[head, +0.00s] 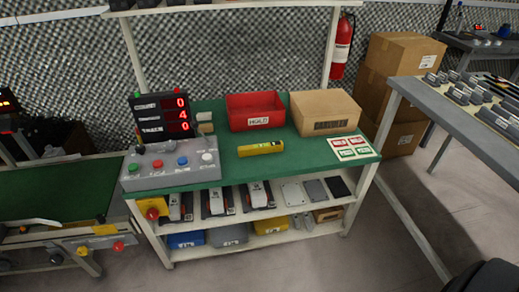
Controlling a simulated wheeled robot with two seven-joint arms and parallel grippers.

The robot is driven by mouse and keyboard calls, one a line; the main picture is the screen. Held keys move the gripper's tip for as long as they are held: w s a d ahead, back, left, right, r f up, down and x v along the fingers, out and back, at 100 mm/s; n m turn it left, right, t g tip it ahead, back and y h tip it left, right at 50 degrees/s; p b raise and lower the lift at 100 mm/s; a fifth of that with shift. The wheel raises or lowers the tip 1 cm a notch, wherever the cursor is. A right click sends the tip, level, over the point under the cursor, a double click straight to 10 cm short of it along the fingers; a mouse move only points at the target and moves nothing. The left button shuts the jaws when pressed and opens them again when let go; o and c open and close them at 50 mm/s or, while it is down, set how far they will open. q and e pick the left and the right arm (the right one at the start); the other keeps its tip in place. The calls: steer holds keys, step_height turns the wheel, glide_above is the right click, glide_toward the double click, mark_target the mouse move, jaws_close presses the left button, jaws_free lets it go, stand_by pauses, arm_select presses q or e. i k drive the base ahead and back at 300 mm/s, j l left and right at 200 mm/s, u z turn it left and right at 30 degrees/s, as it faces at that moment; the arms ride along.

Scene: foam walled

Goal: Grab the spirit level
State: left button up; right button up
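The spirit level is a short yellow bar (260,148) with dark markings. It lies flat on the green top of the workbench (228,171), near the middle, in front of the red bin and to the right of the grey button box. Nothing covers it. Neither of my grippers can be made out in the head view. A dark rounded shape at the bottom right corner is cut off, and I cannot tell what it is.
A red bin (255,111), a cardboard box (324,111), a grey button box (171,164), a counter display (161,116) and a label sheet (353,148) stand or lie on the bench. Another table (461,110) is at right. Floor in front is clear.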

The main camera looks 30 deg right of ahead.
mark_target(255, 149)
steer(key=i+l+z, duration=0.1)
steer(key=l, duration=0.4)
steer(key=i+l+z, duration=0.1)
steer(key=i+l, duration=0.2)
steer(key=l, duration=0.15)
steer(key=i+l+z, duration=0.1)
steer(key=l, duration=0.35)
steer(key=i+l+z, duration=0.1)
steer(key=i+l, duration=0.25)
steer(key=i+l+z, duration=0.1)
steer(key=i+l, duration=0.15)
steer(key=l, duration=0.25)
